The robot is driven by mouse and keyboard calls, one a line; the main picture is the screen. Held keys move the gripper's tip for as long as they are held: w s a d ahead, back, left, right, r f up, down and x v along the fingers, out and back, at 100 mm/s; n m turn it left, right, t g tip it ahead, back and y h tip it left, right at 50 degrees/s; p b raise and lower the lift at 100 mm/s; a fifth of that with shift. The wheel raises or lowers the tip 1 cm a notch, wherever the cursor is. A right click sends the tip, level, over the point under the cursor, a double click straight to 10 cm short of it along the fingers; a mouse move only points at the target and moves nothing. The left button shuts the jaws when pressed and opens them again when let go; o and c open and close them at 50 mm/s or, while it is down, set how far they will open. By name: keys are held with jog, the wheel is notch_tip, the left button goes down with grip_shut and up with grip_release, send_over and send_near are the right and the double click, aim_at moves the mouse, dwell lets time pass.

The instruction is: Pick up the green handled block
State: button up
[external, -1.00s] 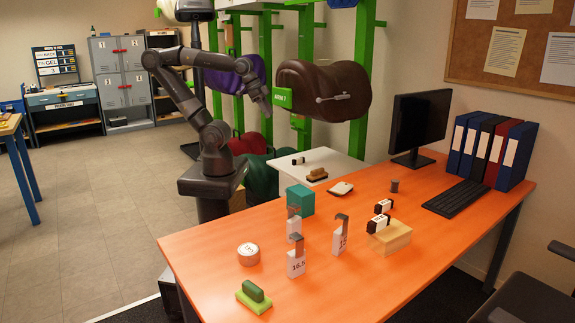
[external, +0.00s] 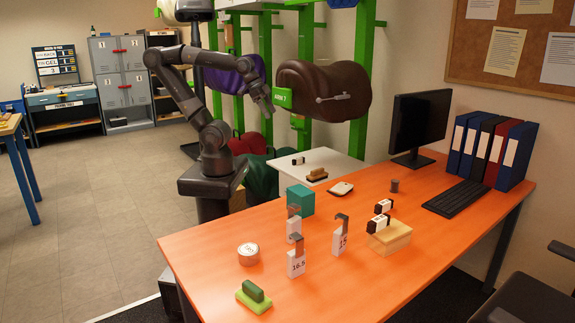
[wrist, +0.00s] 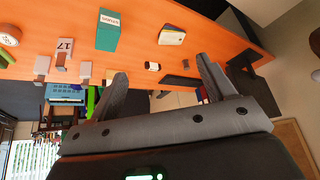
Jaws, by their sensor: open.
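The green handled block (external: 253,296) lies near the front left corner of the orange table (external: 330,292) in the external view. It has a light green base and a darker green handle on top. My gripper (external: 266,106) is raised beyond the table's far side, well away from the block. In the wrist view my gripper (wrist: 165,82) shows two fingers spread wide with nothing between them.
The monitor (external: 420,120) and binders (external: 492,152) are at the right.

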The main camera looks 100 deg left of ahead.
jog(key=w+d+r+m, duration=0.1)
jog(key=w+d+m, duration=1.1)
jog(key=w, duration=0.1)
jog(key=w+d+f+m, duration=0.25)
jog(key=d+m, duration=0.35)
jog(key=d, duration=0.3)
jog(key=w+d+f+m, duration=0.25)
jog(key=d+m, duration=0.25)
jog(key=d, duration=0.4)
jog(key=m+g+h, duration=0.2)
jog(key=m, duration=1.7)
send_near(250, 285)
jog(key=f, duration=0.2)
jog(key=x, duration=0.4)
jog(key=shift+w+d+f, duration=0.1)
jog(key=shift+w+f, duration=0.05)
jog(key=shift+w, duration=0.15)
jog(key=shift+h, duration=0.3)
jog(key=shift+x, duration=3.1)
